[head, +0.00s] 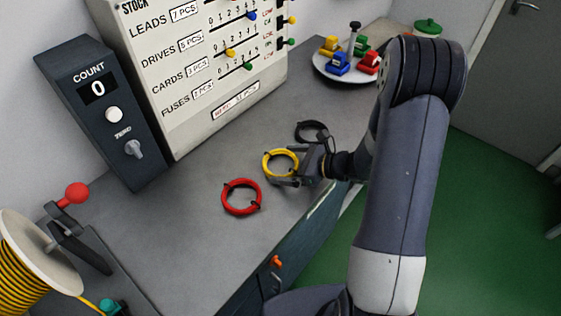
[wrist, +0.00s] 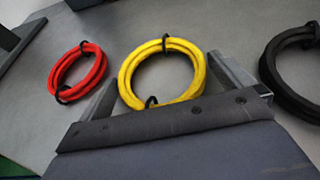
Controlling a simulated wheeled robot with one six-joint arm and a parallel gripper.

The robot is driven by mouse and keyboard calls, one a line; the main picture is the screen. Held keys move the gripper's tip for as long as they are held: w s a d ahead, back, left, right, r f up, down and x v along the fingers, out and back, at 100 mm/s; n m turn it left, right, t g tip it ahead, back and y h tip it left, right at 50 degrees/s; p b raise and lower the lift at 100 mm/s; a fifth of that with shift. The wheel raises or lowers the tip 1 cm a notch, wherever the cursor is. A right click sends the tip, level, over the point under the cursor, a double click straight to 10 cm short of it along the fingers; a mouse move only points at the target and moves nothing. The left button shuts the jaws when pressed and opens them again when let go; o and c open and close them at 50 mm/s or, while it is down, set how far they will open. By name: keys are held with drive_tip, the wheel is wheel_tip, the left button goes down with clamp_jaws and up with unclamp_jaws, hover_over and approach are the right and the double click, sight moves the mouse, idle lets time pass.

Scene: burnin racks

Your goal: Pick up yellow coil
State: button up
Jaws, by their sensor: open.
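The yellow coil (head: 268,163) lies flat on the grey bench, a ring of cable with black ties. In the wrist view the yellow coil (wrist: 126,72) is just ahead of my gripper, its near edge between the two fingers. My gripper (head: 288,172) is low over the bench at the coil's near right side, and partly covers it in the head view. In the wrist view my gripper (wrist: 165,88) is open, one finger on each side of the coil's near part. I cannot tell whether the fingers touch the coil.
A red coil (head: 226,205) lies left of the yellow one, and a black coil (head: 300,128) lies beyond it. A count box (head: 98,115) and stock board (head: 190,75) stand behind. A round tray (head: 322,70) holds coloured blocks. A cable spool (head: 35,250) stands at the left.

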drive_tip(key=shift+c, duration=0.2)
drive_tip(key=c, duration=0.6)
drive_tip(key=shift+r, duration=0.1)
